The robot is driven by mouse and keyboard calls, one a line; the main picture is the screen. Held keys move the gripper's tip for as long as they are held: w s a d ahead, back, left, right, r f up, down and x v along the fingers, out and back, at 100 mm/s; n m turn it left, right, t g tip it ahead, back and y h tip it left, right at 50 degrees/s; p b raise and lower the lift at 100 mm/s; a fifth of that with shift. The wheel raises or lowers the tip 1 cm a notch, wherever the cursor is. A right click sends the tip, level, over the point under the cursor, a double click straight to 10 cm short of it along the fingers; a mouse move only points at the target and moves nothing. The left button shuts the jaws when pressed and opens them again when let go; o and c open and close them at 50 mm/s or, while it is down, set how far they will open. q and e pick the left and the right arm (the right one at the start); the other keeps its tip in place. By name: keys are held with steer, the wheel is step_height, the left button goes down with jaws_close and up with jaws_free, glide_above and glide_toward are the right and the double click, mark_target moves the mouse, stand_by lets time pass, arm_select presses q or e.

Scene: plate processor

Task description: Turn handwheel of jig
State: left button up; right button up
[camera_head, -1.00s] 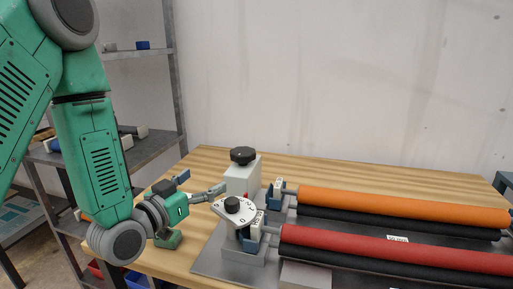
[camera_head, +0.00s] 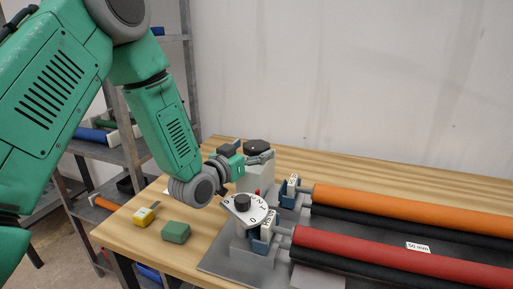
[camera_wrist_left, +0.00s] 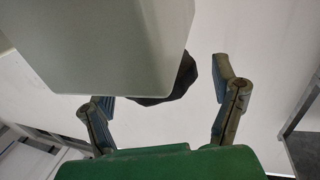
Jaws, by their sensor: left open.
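The jig's black lobed handwheel (camera_head: 257,146) sits on top of a pale grey block (camera_head: 258,178) on the wooden table. My left gripper (camera_head: 252,152) is at the handwheel's height, its fingers reaching close to it and partly in front of it. In the left wrist view the fingers (camera_wrist_left: 164,88) are spread apart. The dark handwheel (camera_wrist_left: 178,82) shows between them, partly hidden behind the pale block (camera_wrist_left: 110,45). I cannot tell whether a finger touches the handwheel. My right gripper is not in view.
A white numbered dial with a black knob (camera_head: 243,203) stands in front of the block. Orange (camera_head: 400,208) and red (camera_head: 390,256) rollers extend right. A green block (camera_head: 176,232) and a yellow piece (camera_head: 144,217) lie on the table's left. A shelf (camera_head: 125,148) stands behind.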

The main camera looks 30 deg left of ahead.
arm_select(q)
steer(key=shift+w+a+f, duration=0.1)
steer(key=shift+w+a, duration=0.05)
steer(key=shift+w, duration=0.7)
steer(key=shift+d, duration=0.45)
steer(key=shift+c, duration=1.3)
steer(key=c, duration=0.9)
steer(key=shift+a, duration=0.2)
steer(key=shift+m+h, duration=0.4)
steer(key=shift+h, duration=0.2)
